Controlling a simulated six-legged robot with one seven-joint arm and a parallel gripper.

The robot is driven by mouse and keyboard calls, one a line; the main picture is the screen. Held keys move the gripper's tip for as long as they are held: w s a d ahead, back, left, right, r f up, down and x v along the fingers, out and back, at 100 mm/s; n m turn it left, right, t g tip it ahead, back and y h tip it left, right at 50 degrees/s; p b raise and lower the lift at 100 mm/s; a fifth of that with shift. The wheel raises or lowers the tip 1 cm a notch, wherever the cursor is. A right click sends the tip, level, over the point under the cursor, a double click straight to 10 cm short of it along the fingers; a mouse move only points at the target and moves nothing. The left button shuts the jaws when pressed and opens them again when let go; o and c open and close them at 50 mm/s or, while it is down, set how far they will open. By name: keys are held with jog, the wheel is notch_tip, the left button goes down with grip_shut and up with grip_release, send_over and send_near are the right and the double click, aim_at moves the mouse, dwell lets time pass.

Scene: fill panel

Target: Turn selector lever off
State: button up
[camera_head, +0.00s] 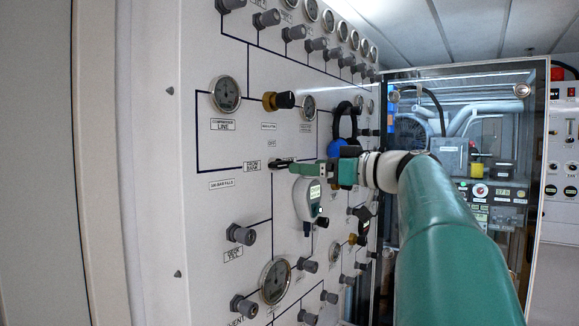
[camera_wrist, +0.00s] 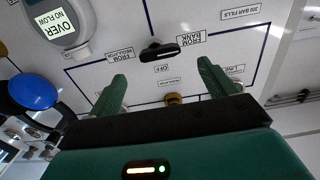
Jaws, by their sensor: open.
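The black selector lever (camera_head: 283,163) sits on the white panel and lies about level, its end toward the FROM BANK label (camera_head: 252,166). In the wrist view the lever (camera_wrist: 160,51) shows upside down between the FROM BANK and FROM REGULATOR labels, with the OFF label (camera_wrist: 162,69) close by. My gripper (camera_head: 308,168) is at the panel beside the lever. In the wrist view my gripper (camera_wrist: 163,70) is open, its green fingers apart and empty. The lever appears between and beyond the fingertips; contact cannot be told.
A grey meter with a lit screen (camera_head: 308,199) hangs just below my gripper. A black-and-brass knob (camera_head: 279,101) and a gauge (camera_head: 225,94) are above the lever. A blue round part (camera_wrist: 32,90) is at the left in the wrist view. Several grey knobs cover the panel.

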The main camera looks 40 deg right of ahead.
aim_at(286, 165)
jog(key=x, duration=0.6)
jog(key=shift+w+a, duration=0.1)
jog(key=shift+w, duration=0.05)
jog(key=c, duration=1)
